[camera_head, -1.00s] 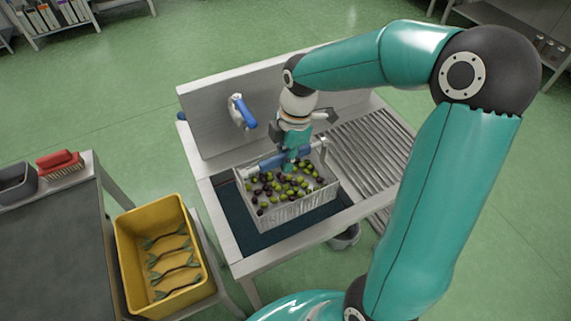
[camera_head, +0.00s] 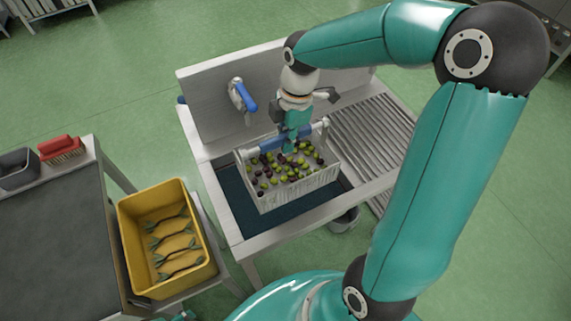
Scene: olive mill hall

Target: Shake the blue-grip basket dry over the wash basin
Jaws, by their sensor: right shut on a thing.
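The blue-grip basket (camera_head: 300,194) is a pale wire basket holding green and dark olives. Its blue grip (camera_head: 272,144) runs across the top. My right gripper (camera_head: 291,146) is shut on that grip from above. The basket hangs over the wash basin (camera_head: 240,205), whose dark inside shows to the left of and below the basket. The basket hides much of the basin, and I cannot tell how high it hangs. My left gripper is not in view.
A tap with a blue lever (camera_head: 243,96) stands behind the basin. A ribbed drainboard (camera_head: 368,140) lies to its right. A yellow crate (camera_head: 129,225) with several green-ended items stands at left, beside a dark table (camera_head: 50,235) bearing a red brush (camera_head: 60,147).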

